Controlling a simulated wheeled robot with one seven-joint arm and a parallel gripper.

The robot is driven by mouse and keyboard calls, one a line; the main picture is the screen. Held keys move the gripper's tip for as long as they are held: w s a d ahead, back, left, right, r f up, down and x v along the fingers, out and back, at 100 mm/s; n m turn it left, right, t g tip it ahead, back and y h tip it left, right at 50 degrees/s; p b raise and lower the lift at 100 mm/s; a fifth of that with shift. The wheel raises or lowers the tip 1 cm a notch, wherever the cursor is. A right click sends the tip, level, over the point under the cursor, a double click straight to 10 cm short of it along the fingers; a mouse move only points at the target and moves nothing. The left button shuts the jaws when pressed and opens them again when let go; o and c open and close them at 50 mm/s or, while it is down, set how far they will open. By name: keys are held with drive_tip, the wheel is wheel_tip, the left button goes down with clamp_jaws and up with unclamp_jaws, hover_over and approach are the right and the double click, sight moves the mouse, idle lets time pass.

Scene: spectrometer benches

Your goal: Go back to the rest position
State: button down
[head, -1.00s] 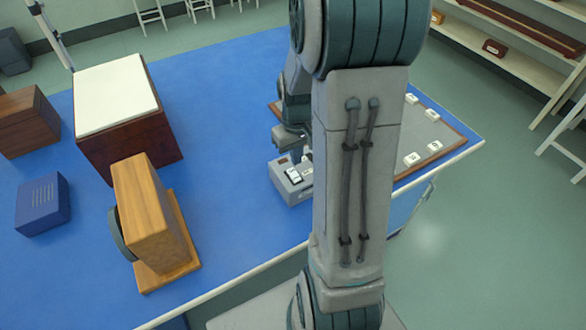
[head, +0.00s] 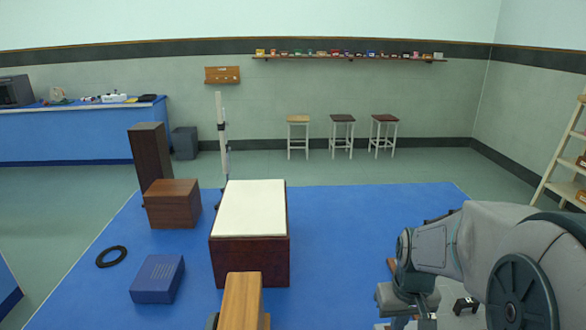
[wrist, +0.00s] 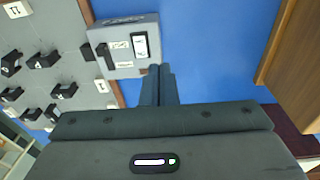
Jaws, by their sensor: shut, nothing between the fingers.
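In the wrist view my gripper (wrist: 160,72) is shut and empty, with its two fingers together above the blue table. Its tips appear close to the lower right corner of a grey box (wrist: 138,62) with a white switch and labels; I cannot tell the height between them. The blue table (head: 340,240) spreads under the arm.
A grey board (wrist: 55,75) with several black, white-labelled pieces lies beside the grey box. A wooden block (head: 240,302), white-topped box (head: 250,251), brown box (head: 172,205), blue box (head: 157,280) and black ring (head: 111,248) stand left. The table's middle is clear.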

drive_tip(key=s+a+r+t, duration=0.2)
drive_tip(key=s+a+r, duration=0.5)
drive_tip(key=s, duration=0.3)
drive_tip(key=shift+a+r, duration=0.2)
drive_tip(key=shift+r, duration=0.25)
drive_tip(key=shift+d, duration=0.1)
